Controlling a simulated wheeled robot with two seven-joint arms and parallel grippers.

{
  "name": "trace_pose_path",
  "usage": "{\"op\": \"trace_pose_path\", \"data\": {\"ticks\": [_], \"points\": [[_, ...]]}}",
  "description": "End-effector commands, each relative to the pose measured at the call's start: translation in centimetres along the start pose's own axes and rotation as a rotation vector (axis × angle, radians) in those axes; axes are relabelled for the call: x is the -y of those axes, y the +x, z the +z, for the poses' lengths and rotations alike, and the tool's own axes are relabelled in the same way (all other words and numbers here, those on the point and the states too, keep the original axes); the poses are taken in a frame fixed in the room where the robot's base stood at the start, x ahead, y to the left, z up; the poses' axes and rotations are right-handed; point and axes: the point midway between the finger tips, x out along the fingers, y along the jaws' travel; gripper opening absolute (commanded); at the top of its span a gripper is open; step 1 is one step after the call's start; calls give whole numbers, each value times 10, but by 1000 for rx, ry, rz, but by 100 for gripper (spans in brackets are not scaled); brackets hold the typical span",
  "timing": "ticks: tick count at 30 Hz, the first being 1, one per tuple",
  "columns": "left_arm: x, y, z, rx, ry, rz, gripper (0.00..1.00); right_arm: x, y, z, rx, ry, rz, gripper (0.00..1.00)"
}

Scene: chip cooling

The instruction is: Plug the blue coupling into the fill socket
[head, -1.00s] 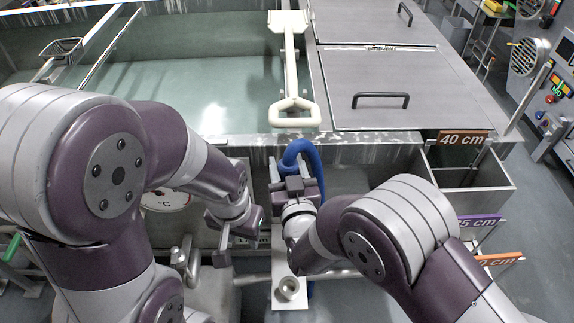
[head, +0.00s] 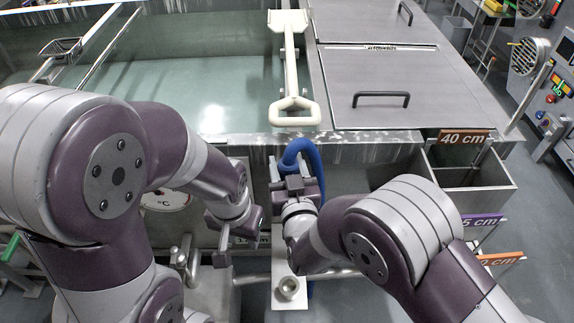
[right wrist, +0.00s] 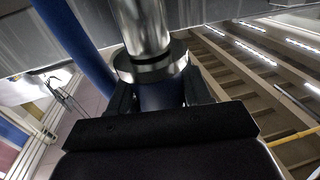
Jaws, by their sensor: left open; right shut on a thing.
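My right gripper (head: 297,187) is at the tank's front wall in the head view, beside the bent blue hose (head: 301,150). In the right wrist view its black fingers (right wrist: 160,98) are shut on the dark blue coupling (right wrist: 162,96). A shiny metal collar and tube (right wrist: 145,30) stand in line with the coupling, above it in the picture. I cannot tell whether this metal part is the fill socket, nor how deep any joint is. The hose also shows at the left of that view (right wrist: 75,45). My left gripper (head: 232,245) is open and empty, left of the right one.
A narrow pale plate with a round open ring (head: 288,287) lies below my right gripper. A round gauge (head: 168,200) is partly behind my left arm. A cream handled paddle (head: 294,75) spans the tank edge. Open metal bins (head: 470,175) stand at right.

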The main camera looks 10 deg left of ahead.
Motion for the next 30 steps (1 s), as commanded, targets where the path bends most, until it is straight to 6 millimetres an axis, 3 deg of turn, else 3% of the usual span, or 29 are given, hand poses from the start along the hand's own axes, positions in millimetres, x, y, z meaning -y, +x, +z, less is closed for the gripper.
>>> {"op": "trace_pose_path", "data": {"ticks": [30], "points": [[0,10,1,0,0,0,43,0,0,8,-2,1,0,10]]}}
